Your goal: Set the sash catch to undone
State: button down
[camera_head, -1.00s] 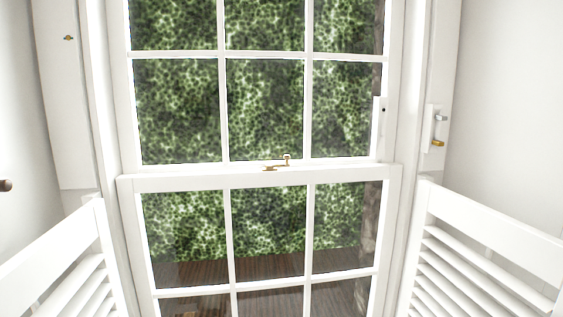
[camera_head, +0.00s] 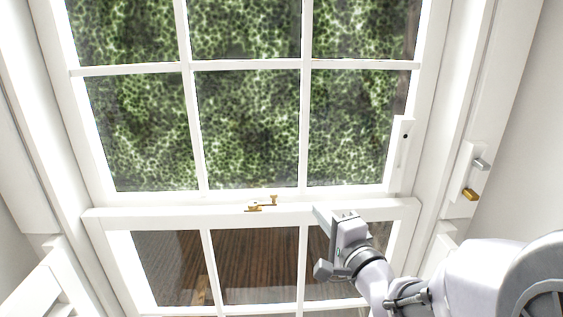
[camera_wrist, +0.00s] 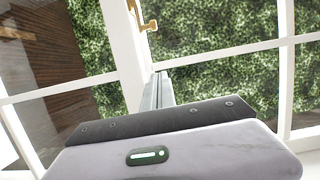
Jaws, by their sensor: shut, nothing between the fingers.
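The brass sash catch (camera_head: 262,203) sits on the white meeting rail (camera_head: 150,214) in the middle of the sash window. Its arm lies along the rail, with a small knob at its right end. In the wrist view the catch (camera_wrist: 143,17) shows at the top edge, partly cut off by the frame. My gripper (camera_head: 318,213) is in front of the rail, to the right of the catch and apart from it. In the wrist view its shut fingers (camera_wrist: 157,80) point toward the rail below the catch, with nothing between them.
A white plate with a silver and a brass fitting (camera_head: 471,190) is on the right frame. A white handle-like piece (camera_head: 401,142) stands on the right stile. White louvred shutters (camera_head: 45,290) stand low at the sides. The rail left of the catch is clear.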

aim_at(286, 210)
jog(key=p+x, duration=0.1)
jog(key=x, duration=0.2)
jog(key=a+p+x, duration=0.1)
jog(key=x, duration=0.2)
jog(key=p+x, duration=0.1)
jog(key=x, duration=0.2)
jog(key=shift+a+r, duration=0.35)
jog(key=shift+r, duration=0.05)
jog(key=s+a+p, duration=0.1)
jog(key=s+a, duration=0.1)
jog(key=a, duration=0.1)
jog(key=shift+s, duration=0.35)
jog(key=shift+w+f, duration=0.1)
jog(key=shift+w, duration=0.05)
jog(key=shift+d, duration=0.1)
